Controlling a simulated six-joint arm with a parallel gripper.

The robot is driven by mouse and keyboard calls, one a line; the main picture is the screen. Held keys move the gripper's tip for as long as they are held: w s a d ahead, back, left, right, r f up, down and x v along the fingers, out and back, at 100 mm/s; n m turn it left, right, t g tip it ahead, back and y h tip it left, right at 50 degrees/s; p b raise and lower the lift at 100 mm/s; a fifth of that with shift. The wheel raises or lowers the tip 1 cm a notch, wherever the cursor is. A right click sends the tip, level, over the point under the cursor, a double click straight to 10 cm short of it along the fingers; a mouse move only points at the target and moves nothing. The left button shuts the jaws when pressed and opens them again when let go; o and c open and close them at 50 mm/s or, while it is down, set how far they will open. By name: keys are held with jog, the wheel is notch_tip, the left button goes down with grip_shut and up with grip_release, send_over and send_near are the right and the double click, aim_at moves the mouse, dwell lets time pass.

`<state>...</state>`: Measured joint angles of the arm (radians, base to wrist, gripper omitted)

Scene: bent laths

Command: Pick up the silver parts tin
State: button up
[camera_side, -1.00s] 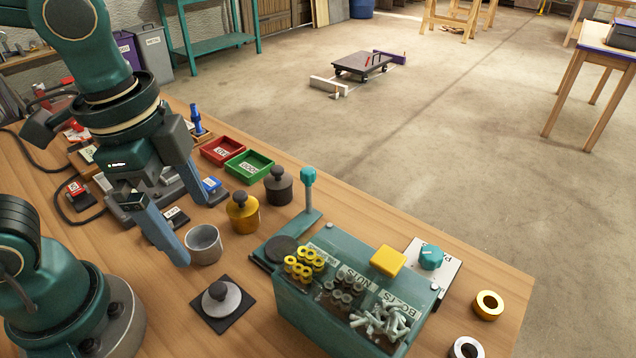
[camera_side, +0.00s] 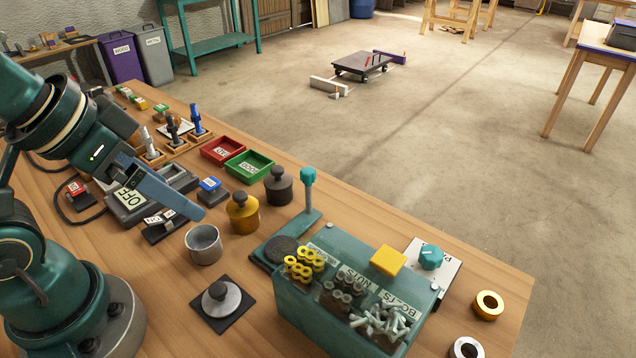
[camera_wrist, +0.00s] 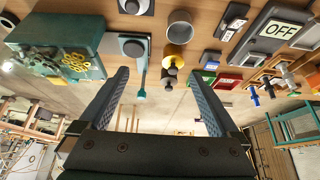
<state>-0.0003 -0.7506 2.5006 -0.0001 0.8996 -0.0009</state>
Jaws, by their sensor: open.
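The silver parts tin (camera_side: 203,246) stands upright and open-topped on the wooden bench. It also shows at the top of the wrist view (camera_wrist: 179,27), beyond the fingertips. A silver disc with a grey knob, looking like a lid (camera_side: 220,298), lies on a black mat in front of it. My gripper (camera_side: 190,208) is up and to the left of the tin in the side view, tilted, with its fingers pointing to the lower right. In the wrist view my gripper (camera_wrist: 160,78) has its fingers wide apart with nothing between them. The far finger is mostly hidden in the side view.
A brass knobbed tin (camera_side: 244,213) stands close behind the silver tin, and a dark knobbed tin (camera_side: 278,186) is further back. A teal parts box (camera_side: 310,315) is to the right.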

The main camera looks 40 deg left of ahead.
jog(key=shift+o, duration=0.2)
dwell(0.4)
jog(key=n+g, duration=0.3)
jog(key=g, duration=0.2)
send_near(204, 236)
jog(key=shift+w+d+f, duration=0.15)
jog(key=shift+d+f, duration=0.8)
jog(key=shift+d, duration=0.15)
jog(key=shift+s+a+f+g, duration=0.1)
jog(key=shift+s+f+g, duration=0.1)
jog(key=shift+f, duration=0.25)
jog(key=shift+s+f+g, duration=0.1)
jog(key=shift+f+g, duration=0.1)
jog(key=shift+f, duration=2.4)
jog(key=c, duration=1.5)
